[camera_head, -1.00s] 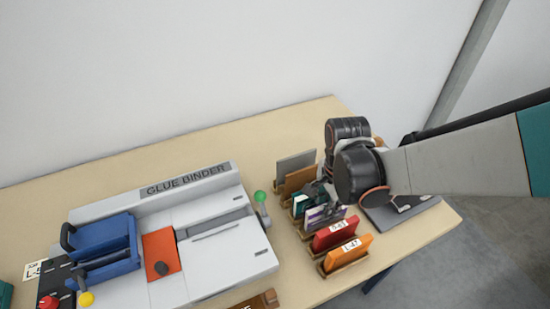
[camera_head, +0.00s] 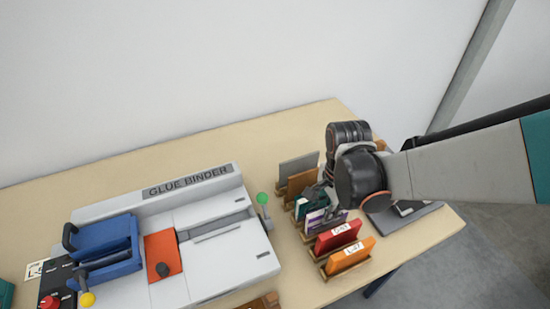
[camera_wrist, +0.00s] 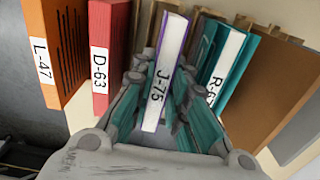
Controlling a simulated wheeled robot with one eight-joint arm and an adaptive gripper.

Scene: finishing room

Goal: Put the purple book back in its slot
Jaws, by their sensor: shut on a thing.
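The purple book (camera_head: 317,221), labelled J-75, is between my gripper's fingers; it also shows in the wrist view (camera_wrist: 164,75) with its white label facing me. My gripper (camera_wrist: 160,82) is shut on it, and it also shows above the book row in the head view (camera_head: 322,204). The book is in line with the row, between the red book (camera_head: 338,237) and the teal book (camera_head: 306,207). A wooden holder (camera_wrist: 146,24) shows behind it. The fingers hide the book's lower part, so I cannot tell how deep it sits.
An orange book (camera_head: 350,256) stands at the near end, and brown (camera_head: 300,181) and grey (camera_head: 297,166) ones at the far end. The glue binder (camera_head: 215,240) is to the left. A dark grey flat thing (camera_head: 415,214) lies right of the row.

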